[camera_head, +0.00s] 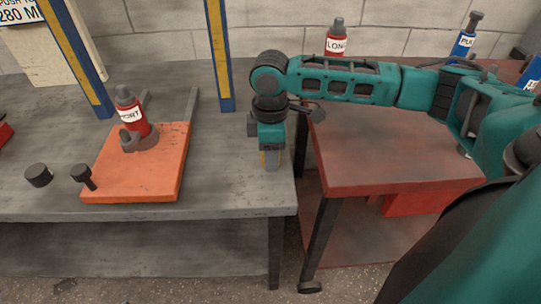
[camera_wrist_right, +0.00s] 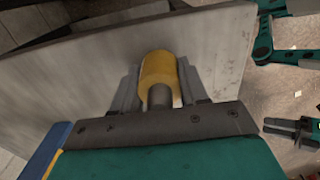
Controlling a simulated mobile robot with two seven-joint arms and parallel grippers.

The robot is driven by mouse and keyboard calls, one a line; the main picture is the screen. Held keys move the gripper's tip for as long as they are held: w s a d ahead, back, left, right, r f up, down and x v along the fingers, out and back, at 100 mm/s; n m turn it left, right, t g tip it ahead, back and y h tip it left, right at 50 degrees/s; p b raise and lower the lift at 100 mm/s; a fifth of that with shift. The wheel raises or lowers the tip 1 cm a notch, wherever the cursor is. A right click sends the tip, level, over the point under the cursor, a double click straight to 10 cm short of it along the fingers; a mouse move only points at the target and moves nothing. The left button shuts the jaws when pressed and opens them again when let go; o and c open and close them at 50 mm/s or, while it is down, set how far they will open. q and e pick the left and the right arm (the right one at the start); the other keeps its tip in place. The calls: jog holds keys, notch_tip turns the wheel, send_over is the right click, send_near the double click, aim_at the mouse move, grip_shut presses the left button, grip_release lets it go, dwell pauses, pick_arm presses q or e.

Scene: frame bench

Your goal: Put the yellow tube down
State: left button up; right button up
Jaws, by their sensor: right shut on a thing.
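My right gripper (camera_head: 270,166) points down over the right end of the grey bench (camera_head: 225,165), near its edge. In the right wrist view its fingers are shut on the yellow tube (camera_wrist_right: 159,68), one on each side. A grey cylindrical part shows at the tube's near end. In the head view only a sliver of yellow shows at the fingers. I cannot tell whether the tube touches the bench top. My left gripper is not in the head view; a dark two-pronged part at the right of the right wrist view may be it, but its state is unclear.
An orange board (camera_head: 110,185) holds a red bottle (camera_head: 131,112) and dark knobs on the bench's left. Blue-and-yellow posts (camera_head: 218,55) stand behind. A red-topped table (camera_head: 385,150) stands right, with a red bottle (camera_head: 335,42) and a blue bottle (camera_head: 464,43) beyond. Bench between board and gripper is clear.

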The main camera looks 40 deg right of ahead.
jog(key=shift+f, duration=0.25)
jog(key=o, duration=1.2)
jog(key=shift+r, duration=0.2)
notch_tip(320, 180, up, 11)
jog(key=p, duration=0.3)
jog(key=shift+f+p, duration=0.1)
jog(key=shift+p, duration=0.3)
jog(key=shift+r, duration=0.55)
